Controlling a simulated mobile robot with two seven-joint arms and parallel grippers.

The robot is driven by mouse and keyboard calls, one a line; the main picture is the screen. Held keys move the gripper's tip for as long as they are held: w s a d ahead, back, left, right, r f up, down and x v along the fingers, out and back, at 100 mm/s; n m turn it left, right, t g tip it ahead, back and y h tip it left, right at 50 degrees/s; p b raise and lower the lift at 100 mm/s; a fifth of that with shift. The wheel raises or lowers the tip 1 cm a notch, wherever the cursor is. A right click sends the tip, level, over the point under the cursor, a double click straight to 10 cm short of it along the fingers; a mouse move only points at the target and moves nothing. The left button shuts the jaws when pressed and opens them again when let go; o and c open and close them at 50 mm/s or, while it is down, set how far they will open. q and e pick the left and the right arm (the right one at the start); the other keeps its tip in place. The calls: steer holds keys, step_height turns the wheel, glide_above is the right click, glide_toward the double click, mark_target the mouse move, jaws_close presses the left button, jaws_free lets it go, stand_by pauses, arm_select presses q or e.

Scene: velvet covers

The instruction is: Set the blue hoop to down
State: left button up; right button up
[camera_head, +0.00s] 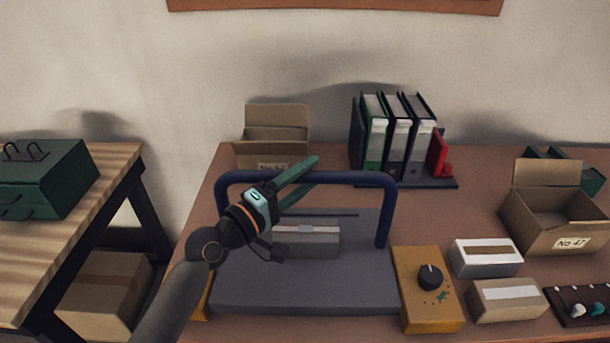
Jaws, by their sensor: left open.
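The blue hoop (386,215) stands upright over a grey base plate (300,291) on the table. Its top bar runs across and its right leg shows clearly; my left arm hides part of its left side. My left gripper (308,178) is open, with its green fingers at the top bar of the hoop, one above it and one just below. I cannot tell whether the fingers touch the bar. My right gripper is not in view.
A grey box (305,240) lies on the plate under the hoop. A yellow box with a black knob (430,272) stands to the right, beside two small cartons (486,257). Binders (397,135) and an open cardboard box (277,135) stand behind. Another open box (553,222) is at right.

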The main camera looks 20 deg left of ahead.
arm_select(q)
jaws_close()
stand_by(0.4)
stand_by(0.9)
